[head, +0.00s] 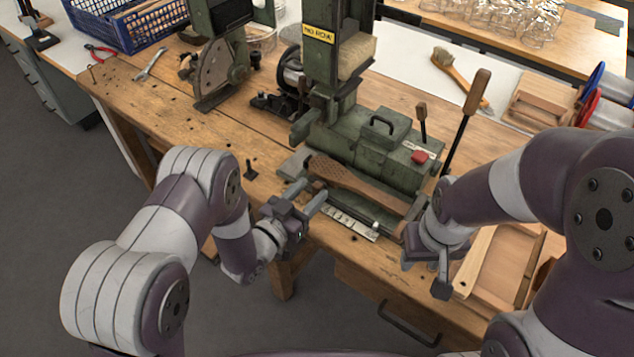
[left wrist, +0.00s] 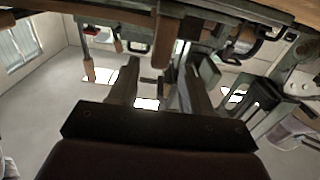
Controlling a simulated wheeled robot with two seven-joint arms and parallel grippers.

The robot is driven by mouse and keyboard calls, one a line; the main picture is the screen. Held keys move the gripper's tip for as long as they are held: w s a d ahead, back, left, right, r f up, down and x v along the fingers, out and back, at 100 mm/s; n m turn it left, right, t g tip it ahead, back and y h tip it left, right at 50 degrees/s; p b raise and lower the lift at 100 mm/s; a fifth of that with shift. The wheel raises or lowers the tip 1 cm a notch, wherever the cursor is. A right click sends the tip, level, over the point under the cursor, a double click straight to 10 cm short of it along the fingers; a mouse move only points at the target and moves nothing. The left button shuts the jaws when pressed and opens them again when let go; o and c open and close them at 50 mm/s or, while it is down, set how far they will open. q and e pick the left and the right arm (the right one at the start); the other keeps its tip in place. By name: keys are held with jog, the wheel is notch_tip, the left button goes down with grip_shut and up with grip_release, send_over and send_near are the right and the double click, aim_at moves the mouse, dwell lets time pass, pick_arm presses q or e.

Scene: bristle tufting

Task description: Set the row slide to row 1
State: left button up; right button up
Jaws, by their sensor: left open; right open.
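A green tufting machine (head: 375,150) stands on the wooden bench, with a perforated wooden brush block (head: 345,177) lying at its front. A pale strip with row marks (head: 348,222) runs along the front edge, and a small light knob (head: 376,226) shows near its right end. The row numbers are too small to read. My left gripper (head: 311,193) is open and empty, with its fingers by the left end of the strip; its fingers also show apart in the left wrist view (left wrist: 160,85). My right gripper (head: 425,272) is open and empty, right of the strip.
A yellow label reading "NO ROW" (head: 319,34) is on the machine's column. A long wooden-handled lever (head: 466,120) and a red button (head: 420,157) are at its right. A wooden tray (head: 500,265) lies beside my right gripper. Pliers (head: 100,52) and a blue crate (head: 125,22) are back left.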

aim_at(315, 188)
pick_arm(q)
jog(key=x, duration=0.3)
jog(key=shift+w+d, duration=0.2)
jog(key=shift+d, duration=0.05)
grip_shut()
jog(key=shift+w+a+b, duration=0.25)
jog(key=shift+w+a, duration=0.45)
jog(key=shift+a, duration=0.3)
jog(key=shift+w+a+b, duration=0.25)
jog(key=shift+w+a, duration=0.45)
jog(key=shift+a, duration=0.3)
jog(key=shift+d, duration=0.1)
grip_release()
